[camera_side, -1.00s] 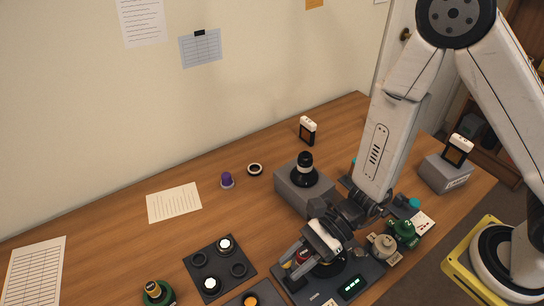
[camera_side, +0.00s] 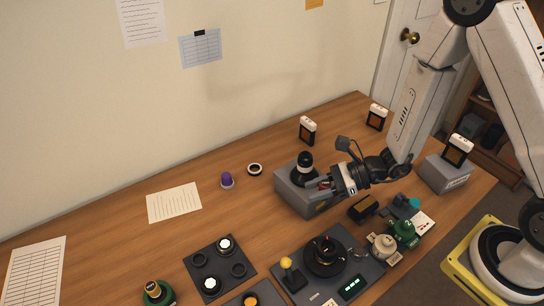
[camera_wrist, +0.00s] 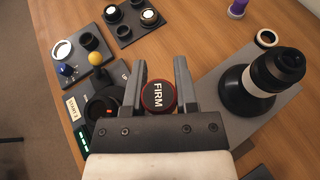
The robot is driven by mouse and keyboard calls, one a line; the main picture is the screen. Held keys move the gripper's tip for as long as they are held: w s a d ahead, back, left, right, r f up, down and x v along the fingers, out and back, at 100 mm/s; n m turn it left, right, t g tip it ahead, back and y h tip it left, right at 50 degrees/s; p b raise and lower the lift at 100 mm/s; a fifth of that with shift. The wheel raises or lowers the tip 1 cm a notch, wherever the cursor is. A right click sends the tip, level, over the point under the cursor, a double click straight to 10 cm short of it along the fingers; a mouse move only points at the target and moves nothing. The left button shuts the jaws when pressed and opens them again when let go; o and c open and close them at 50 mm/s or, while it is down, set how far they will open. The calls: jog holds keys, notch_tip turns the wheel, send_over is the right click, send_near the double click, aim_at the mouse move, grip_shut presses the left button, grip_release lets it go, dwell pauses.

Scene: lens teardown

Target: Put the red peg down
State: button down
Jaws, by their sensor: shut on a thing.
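The red peg (camera_wrist: 158,96) has a dark round top marked FIRM and a red rim. It sits between the two fingers of my gripper (camera_wrist: 161,80), which is shut on it. In the side view a bit of the red peg (camera_side: 325,184) shows between the fingers of my gripper (camera_side: 317,190). The gripper is in front of the black-capped lens piece (camera_side: 305,168) and by the near right part of the grey block (camera_side: 290,194). The peg's lower end is hidden, and I cannot tell whether it touches anything.
A dark device with a round black socket (camera_side: 324,256) and a yellow-knobbed lever (camera_side: 287,264) stands at the front. A black box (camera_side: 363,208) and green containers (camera_side: 403,230) are to the right. A dark tray (camera_side: 219,268) holds rings at left. Wood around the paper note (camera_side: 174,203) is clear.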

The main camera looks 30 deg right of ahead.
jog(key=w+d+m+t+h, duration=0.1)
jog(key=d+m+t+h, duration=0.5)
jog(key=d, duration=1.9)
jog(key=shift+w+m+h, duration=0.35)
jog(key=shift+m+h, duration=0.05)
jog(key=shift+m, duration=0.5)
jog(key=shift+w, duration=0.1)
jog(key=w+d+f, duration=0.1)
jog(key=w+f, duration=0.1)
jog(key=w, duration=0.2)
jog(key=w+d+f, duration=0.1)
jog(key=w+f, duration=0.2)
jog(key=w, duration=0.1)
jog(key=w+d+f, duration=0.1)
jog(key=w+f, duration=0.2)
jog(key=w, duration=0.1)
jog(key=shift+f, duration=0.2)
jog(key=shift+w+d+f, duration=0.2)
jog(key=shift+w+f, duration=0.2)
jog(key=shift+f, duration=0.1)
